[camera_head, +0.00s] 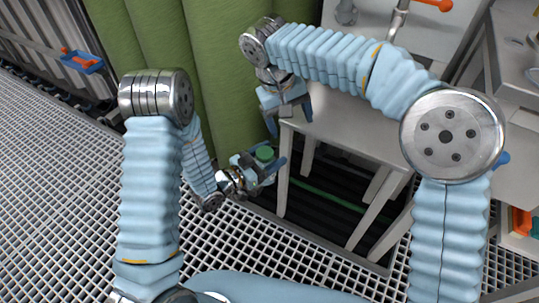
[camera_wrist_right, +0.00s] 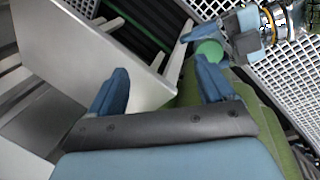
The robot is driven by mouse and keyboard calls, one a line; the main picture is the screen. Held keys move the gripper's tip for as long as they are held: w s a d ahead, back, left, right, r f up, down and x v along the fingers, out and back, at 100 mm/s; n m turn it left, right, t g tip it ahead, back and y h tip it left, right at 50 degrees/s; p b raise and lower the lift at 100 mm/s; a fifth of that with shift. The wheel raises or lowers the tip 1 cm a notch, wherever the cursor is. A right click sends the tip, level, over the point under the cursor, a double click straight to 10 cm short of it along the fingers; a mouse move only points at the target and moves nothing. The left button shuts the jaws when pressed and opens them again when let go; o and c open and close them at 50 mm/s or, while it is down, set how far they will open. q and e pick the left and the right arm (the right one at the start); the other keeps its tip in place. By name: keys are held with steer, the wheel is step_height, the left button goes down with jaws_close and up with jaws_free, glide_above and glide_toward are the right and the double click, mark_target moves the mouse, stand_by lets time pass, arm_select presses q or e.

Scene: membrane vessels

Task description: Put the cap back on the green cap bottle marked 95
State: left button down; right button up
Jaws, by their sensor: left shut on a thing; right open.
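My left gripper (camera_head: 271,162) is shut on a green round cap (camera_head: 264,153), held in the air left of the white table's near corner. The cap also shows in the right wrist view (camera_wrist_right: 208,50), between the left gripper's fingers. I cannot tell whether a bottle is under it. My right gripper (camera_head: 290,128) is open and appears empty, above and slightly right of the left gripper, by the table corner. Its two blue fingers stand apart in the right wrist view (camera_wrist_right: 160,88). No bottle marked 95 can be made out.
The white table (camera_head: 340,130) stands right of both grippers, its visible top largely behind my right arm. A green curtain (camera_head: 215,100) hangs behind. A sink with a tap (camera_head: 397,22) is at the back right. A blue tray (camera_head: 82,62) is far left. Grating floor (camera_head: 60,190) lies below.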

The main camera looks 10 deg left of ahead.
steer(key=d+f+m+t+h, duration=0.1)
steer(key=d+f+m, duration=0.1)
steer(key=d+f, duration=0.3)
steer(key=s+d+f+g+y, duration=0.15)
steer(key=s+f, duration=0.25)
steer(key=f, duration=0.4)
steer(key=s+d+f+m+g+y, duration=0.1)
steer(key=s+f+g+y, duration=0.2)
steer(key=f, duration=0.6)
steer(key=s+d+f+y, duration=0.1)
steer(key=s+f+y, duration=0.2)
steer(key=s+f, duration=0.35)
steer(key=s+d+f+m+t, duration=0.3)
steer(key=s+d+f+m, duration=0.1)
steer(key=d+f, duration=0.5)
steer(key=shift+s+f+m, duration=0.2)
steer(key=shift+s+m, duration=0.1)
